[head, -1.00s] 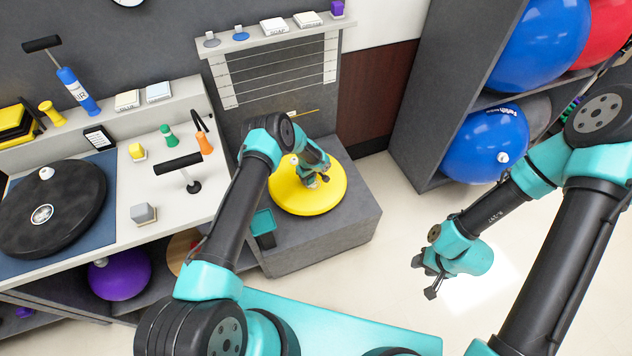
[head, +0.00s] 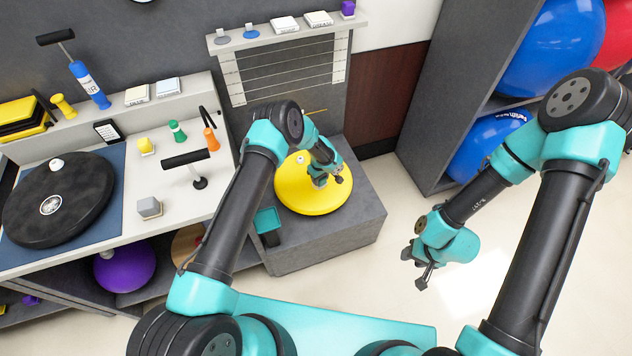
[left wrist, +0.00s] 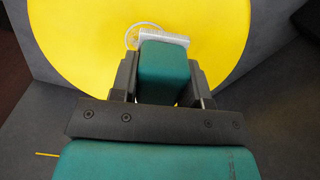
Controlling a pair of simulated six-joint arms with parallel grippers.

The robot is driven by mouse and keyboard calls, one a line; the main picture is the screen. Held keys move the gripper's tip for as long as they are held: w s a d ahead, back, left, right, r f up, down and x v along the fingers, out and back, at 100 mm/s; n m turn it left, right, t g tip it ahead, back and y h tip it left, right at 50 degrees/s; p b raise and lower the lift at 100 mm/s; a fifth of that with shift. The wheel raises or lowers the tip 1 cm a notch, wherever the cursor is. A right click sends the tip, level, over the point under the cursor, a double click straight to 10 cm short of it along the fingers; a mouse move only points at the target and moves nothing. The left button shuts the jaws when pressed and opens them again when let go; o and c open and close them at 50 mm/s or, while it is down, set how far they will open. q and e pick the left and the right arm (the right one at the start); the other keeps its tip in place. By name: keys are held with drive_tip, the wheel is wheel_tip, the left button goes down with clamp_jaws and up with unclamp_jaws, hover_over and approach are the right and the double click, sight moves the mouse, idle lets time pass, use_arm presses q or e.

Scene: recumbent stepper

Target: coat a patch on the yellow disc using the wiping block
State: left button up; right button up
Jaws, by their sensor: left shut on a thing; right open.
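The yellow disc (head: 308,203) lies flat on top of the grey plinth. My left gripper (head: 336,178) is over the disc's right part. In the left wrist view, the gripper (left wrist: 163,82) is shut on the wiping block (left wrist: 165,72), a teal block with a pale grey strip at its far end. A thin white ring (left wrist: 129,37) shows on the yellow disc (left wrist: 90,50) beside the block, which hides part of it. Whether the block touches the disc, I cannot tell. My right gripper (head: 421,268) is open and empty, out over the floor right of the plinth.
A teal tray (head: 267,222) is at the plinth's left. A rack of balls stands right. The plinth's front right top (head: 360,215) is bare.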

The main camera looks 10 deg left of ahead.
use_arm(q)
drive_tip(key=shift+r, duration=1.45)
